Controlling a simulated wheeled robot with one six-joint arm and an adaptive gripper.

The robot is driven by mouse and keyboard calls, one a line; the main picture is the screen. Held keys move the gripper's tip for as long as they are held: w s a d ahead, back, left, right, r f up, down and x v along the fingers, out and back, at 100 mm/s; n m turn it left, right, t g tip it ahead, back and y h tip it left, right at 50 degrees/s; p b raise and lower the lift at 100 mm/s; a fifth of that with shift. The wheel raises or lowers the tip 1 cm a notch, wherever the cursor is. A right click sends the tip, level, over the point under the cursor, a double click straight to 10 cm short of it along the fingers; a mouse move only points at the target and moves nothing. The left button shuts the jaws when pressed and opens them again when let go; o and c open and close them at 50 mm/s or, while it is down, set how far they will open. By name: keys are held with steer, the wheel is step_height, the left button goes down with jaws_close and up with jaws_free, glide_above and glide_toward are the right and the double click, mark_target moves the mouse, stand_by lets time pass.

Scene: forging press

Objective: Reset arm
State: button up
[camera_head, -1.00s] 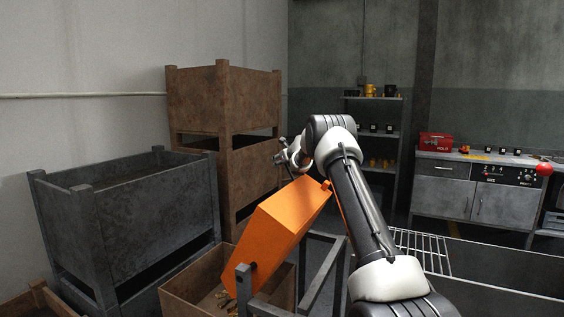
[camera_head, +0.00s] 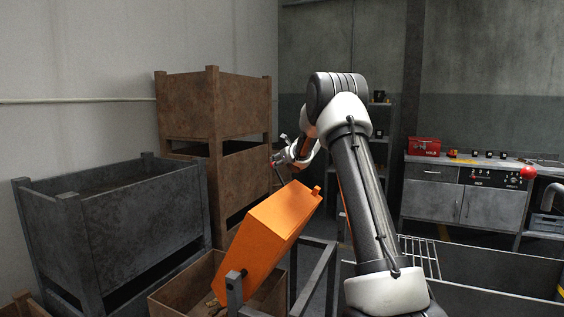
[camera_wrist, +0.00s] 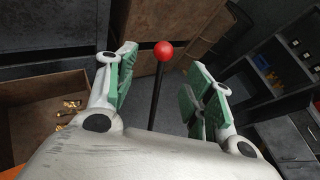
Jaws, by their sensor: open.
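My gripper (camera_wrist: 160,95) is open in the wrist view, with its green-padded fingers apart. A black lever with a red ball knob (camera_wrist: 164,50) shows between the fingers in that view; I cannot tell how far beyond them it is, and nothing is clasped. In the head view my arm rises at the centre and bends over to the left. My gripper (camera_head: 281,160) is small there, near the brown stacked bins and above an orange box (camera_head: 268,232). The orange box is tilted on a dark metal frame.
A grey metal bin (camera_head: 125,225) stands at left, with rusty brown stacked bins (camera_head: 213,110) behind it. A low brown crate (camera_head: 180,300) with small brass-coloured parts lies below the orange box. A bench (camera_head: 462,190) with a red toolbox (camera_head: 424,147) stands at right.

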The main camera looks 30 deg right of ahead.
stand_by(0.4)
steer(key=s+a+r+m+g+h, duration=0.1)
steer(key=s+a+r+m, duration=0.1)
steer(key=s+r+m, duration=0.35)
steer(key=s+a+r+m+g+h, duration=0.1)
steer(key=s+a+r+m, duration=0.1)
steer(key=s+m, duration=0.7)
steer(key=s+a+r+m+g+h, duration=0.1)
steer(key=s+a+r+m, duration=0.3)
steer(key=s, duration=0.7)
steer(key=s+a+f+m+g+y, duration=0.1)
steer(key=s+a+f+m+g, duration=0.1)
steer(key=s+m, duration=0.4)
steer(key=s+a+f+m+g+y, duration=0.1)
steer(key=s+a+f+m, duration=0.3)
steer(key=s, duration=1.3)
steer(key=s+a+f+m+g+y, duration=0.1)
steer(key=s+a+f+m, duration=0.3)
steer(key=s+m, duration=0.5)
steer(key=s+f+g, duration=0.1)
steer(key=s+f, duration=0.1)
steer(key=s, duration=0.1)
steer(key=shift+g, duration=0.4)
